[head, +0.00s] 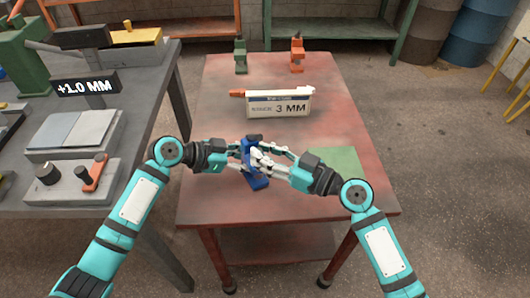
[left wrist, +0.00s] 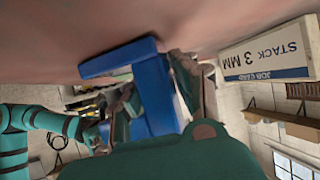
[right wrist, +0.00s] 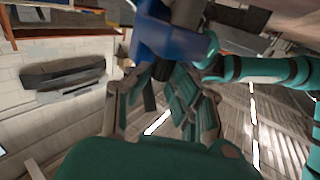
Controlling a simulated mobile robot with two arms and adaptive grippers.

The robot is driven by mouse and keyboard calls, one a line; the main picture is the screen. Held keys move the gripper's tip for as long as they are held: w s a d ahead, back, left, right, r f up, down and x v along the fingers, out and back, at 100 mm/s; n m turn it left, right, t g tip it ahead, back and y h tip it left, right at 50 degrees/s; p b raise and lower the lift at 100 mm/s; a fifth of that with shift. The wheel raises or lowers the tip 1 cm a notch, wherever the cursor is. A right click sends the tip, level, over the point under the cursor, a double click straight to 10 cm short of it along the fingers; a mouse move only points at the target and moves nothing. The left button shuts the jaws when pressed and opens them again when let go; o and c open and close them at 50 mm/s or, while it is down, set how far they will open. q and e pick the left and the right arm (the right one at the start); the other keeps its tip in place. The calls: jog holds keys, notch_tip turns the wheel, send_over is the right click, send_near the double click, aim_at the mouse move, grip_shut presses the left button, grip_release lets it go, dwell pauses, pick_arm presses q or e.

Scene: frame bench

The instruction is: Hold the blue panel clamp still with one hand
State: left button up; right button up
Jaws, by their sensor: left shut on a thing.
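The blue panel clamp (head: 256,181) stands on the red table (head: 215,200), near its middle. My left gripper (head: 243,155) comes in from the left and is shut on the clamp; the clamp also fills the middle of the left wrist view (left wrist: 155,95). My right gripper (head: 266,158) comes in from the right. Its fingers are spread in the right wrist view, with the blue clamp (right wrist: 165,40) at their tips. The fingers hide part of the clamp in the head view, and I cannot tell whether the right fingers touch it.
A white box marked 3 MM (head: 279,104) stands behind the clamp. A green clamp (head: 240,56) and an orange clamp (head: 297,55) stand at the far edge. A green mat (head: 335,160) lies at the right. A grey bench (head: 150,110) with devices and a +1.0 MM display (head: 86,85) is at the left.

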grip_shut()
jog(key=shift+s+a+f+m+t+h, duration=0.1)
jog(key=shift+s+m+t+h, duration=0.05)
jog(key=shift+m+t+h, duration=0.4)
jog(key=shift+s+m+t+h, duration=0.1)
jog(key=shift+m+t+h, duration=0.95)
jog(key=shift+h, duration=0.1)
jog(key=o, duration=0.7)
grip_release()
jog(key=shift+c, duration=0.2)
